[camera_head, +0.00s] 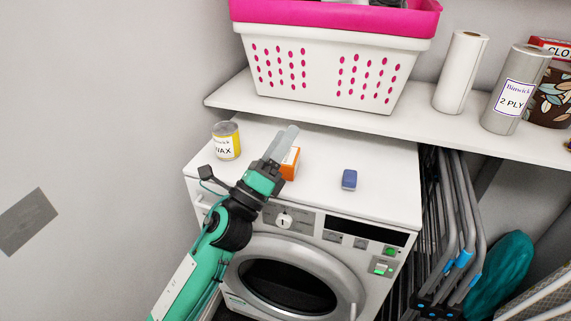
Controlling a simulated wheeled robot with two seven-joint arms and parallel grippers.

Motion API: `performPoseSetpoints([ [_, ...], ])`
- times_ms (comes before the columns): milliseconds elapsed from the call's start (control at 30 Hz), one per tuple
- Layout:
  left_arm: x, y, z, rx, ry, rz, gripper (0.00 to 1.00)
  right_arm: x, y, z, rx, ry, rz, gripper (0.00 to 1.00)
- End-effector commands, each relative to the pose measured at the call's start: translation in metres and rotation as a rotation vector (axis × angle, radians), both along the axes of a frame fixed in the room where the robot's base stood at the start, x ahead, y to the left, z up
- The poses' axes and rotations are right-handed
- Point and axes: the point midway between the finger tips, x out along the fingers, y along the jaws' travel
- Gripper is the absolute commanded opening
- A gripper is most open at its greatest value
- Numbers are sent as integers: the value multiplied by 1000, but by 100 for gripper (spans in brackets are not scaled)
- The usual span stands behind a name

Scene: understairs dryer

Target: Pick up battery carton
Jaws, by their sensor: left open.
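A small orange carton with a white label (291,163), which looks like the battery carton, is on the white dryer top. Its printing is too small to read. My left gripper (287,134) reaches in from the lower left over the dryer top, and its grey fingers overlap the carton's left side in the picture. The fingers are open, and nothing shows clearly between them. Part of the carton is hidden behind the gripper, and I cannot tell whether they touch. My right gripper is not in view.
A yellow wax tin (226,141) stands left on the dryer top (376,199), and a small blue box (349,179) lies to the right. A shelf (300,113) above the back holds a white and pink basket (330,72) and rolls. Folded racks (455,220) stand at right.

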Motion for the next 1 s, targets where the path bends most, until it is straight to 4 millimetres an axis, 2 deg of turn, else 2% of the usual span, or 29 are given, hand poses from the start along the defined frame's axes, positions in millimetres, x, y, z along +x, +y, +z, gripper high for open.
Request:
performPoseSetpoints([
  [33, -5, -21, 17, 110, -138, -17, 69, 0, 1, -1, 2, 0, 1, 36],
  [100, -17, -50, 32, 266, -328, -37, 69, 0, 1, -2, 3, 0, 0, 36],
  [200, -33, -87, 41, 487, -605, -64, 69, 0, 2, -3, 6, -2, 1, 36],
  [300, -45, -118, 38, 707, -883, -88, 69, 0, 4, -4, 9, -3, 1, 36],
  [400, -52, -141, 26, 924, -1159, -123, 69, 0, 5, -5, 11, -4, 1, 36],
  [500, -50, -152, 8, 1139, -1427, -166, 69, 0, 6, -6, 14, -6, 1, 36],
  [667, -27, -147, -20, 1487, -1832, -284, 69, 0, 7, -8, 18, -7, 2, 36],
  [800, 8, -116, -30, 1791, -2130, -460, 69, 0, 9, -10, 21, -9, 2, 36],
  [900, 35, -84, -25, 1997, -2284, -631, 69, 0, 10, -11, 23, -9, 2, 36],
  [933, 42, -75, -22, -2015, 2277, 672, 69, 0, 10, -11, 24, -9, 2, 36],
  [1000, 55, -53, -12, -1943, 2131, 728, 69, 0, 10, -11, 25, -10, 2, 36],
])
